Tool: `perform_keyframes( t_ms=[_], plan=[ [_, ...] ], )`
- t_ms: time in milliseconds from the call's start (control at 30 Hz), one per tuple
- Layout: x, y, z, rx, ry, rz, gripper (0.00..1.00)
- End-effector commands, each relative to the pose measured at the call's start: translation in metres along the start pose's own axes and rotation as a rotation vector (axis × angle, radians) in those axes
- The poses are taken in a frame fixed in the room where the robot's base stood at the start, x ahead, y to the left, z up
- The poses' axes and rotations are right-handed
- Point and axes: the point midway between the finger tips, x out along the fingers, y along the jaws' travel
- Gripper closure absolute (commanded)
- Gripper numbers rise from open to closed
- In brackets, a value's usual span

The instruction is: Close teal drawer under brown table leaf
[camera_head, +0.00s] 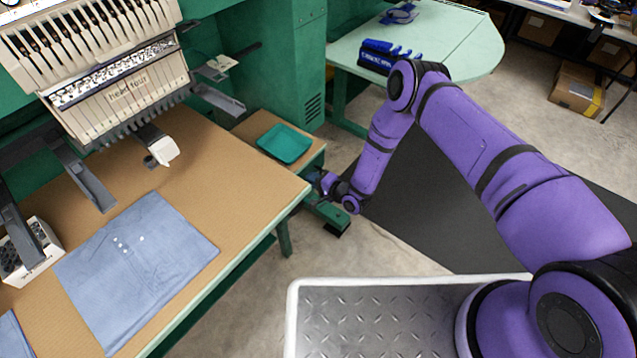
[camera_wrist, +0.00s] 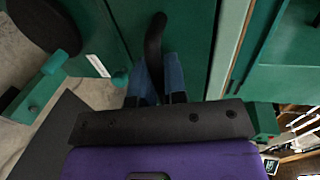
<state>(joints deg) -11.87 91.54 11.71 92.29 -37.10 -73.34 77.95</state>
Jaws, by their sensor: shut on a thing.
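The brown table leaf (camera_head: 308,160) juts out at the right end of the large tan table, with a teal tray on top. My gripper (camera_head: 318,182) is just below the leaf's right edge. In the wrist view its two blue fingers (camera_wrist: 160,80) are shut on a curved black handle (camera_wrist: 155,40). The handle stands out from a teal panel (camera_wrist: 190,35), which appears to be the drawer front. In the head view the drawer is mostly hidden under the leaf and behind my gripper. How far it is open I cannot tell.
The teal tray (camera_head: 285,143) rests on the leaf. A green foot with a black pad (camera_head: 328,216) stands below my gripper. An embroidery machine (camera_head: 110,80) and blue cloth (camera_head: 140,262) occupy the tan table. A pale green table (camera_head: 450,45) stands behind. A dark mat (camera_head: 420,210) covers clear floor.

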Motion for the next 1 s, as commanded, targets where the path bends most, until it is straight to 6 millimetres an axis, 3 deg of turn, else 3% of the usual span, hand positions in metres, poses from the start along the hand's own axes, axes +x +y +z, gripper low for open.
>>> perform_keyframes(
  t_ms=[200, 233, 333, 700, 1000],
  plan=[
    [0.003, -0.003, 0.000, -0.001, 0.001, -0.004, 1.00],
    [0.003, -0.003, 0.000, -0.001, 0.001, -0.005, 0.85],
    [0.003, -0.003, 0.000, -0.001, 0.001, -0.005, 0.64],
    [-0.003, -0.002, 0.000, 0.000, 0.001, -0.003, 0.64],
    [-0.052, -0.002, -0.001, 0.002, 0.003, -0.002, 0.64]
  ],
)
